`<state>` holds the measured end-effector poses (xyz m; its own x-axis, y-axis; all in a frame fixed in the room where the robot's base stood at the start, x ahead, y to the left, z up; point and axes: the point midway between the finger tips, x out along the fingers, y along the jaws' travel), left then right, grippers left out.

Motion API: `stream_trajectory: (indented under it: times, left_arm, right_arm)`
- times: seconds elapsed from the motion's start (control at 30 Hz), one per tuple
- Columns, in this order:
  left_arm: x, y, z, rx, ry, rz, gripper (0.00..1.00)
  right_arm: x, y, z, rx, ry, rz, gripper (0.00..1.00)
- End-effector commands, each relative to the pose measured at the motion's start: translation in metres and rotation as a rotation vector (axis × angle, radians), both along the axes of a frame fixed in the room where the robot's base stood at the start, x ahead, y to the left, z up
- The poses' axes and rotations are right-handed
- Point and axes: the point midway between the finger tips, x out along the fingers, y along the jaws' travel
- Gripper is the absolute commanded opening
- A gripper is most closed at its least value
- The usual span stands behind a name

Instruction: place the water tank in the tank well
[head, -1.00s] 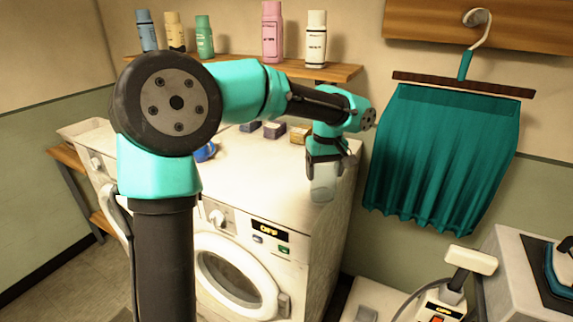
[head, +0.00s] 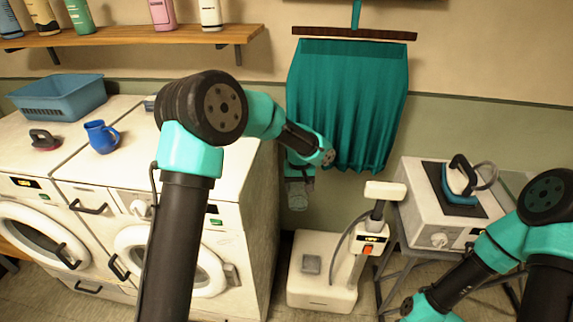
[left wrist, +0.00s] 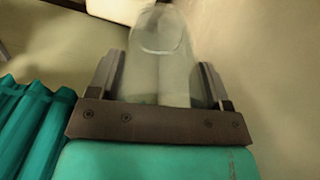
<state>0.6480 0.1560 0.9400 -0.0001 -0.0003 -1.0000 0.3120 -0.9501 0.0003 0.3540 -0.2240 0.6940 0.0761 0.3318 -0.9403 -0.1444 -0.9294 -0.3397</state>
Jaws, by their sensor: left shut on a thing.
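The water tank (head: 298,196) is a translucent, greyish container. My left gripper (head: 299,181) is shut on it and holds it in the air, just right of the white washing machine. In the left wrist view the tank (left wrist: 163,75) sits between both fingers. The tank well appears to be the small grey square (head: 311,264) on the white floor-standing base (head: 335,292). The tank is above and behind it in the picture, clearly apart from it. My right arm shows at lower right, with its gripper outside the picture.
The base carries a post with a white head (head: 385,191) and a grey hose. An iron (head: 460,180) stands on a unit at right. A teal skirt (head: 350,100) hangs behind. A blue mug (head: 101,137) and blue basket (head: 57,95) are on the machines.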

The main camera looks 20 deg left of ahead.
Motion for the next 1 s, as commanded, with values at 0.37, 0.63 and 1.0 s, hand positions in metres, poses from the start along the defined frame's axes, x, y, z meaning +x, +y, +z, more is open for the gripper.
stream_trajectory:
  times: [0.37,0.63,1.0]
  left_arm:
    - [-0.01,-0.05,-0.137,0.001,0.008,-0.185,0.44]
    - [-0.033,-0.079,-0.215,0.0,0.004,-0.294,0.44]
    - [-0.039,-0.086,-0.233,0.0,0.0,-0.318,0.44]
  right_arm:
    - [0.0,0.0,0.0,0.0,0.0,0.0,0.43]
    - [0.0,0.0,0.0,0.0,0.0,0.0,0.43]
    - [0.0,0.0,0.0,0.0,0.0,0.0,0.43]
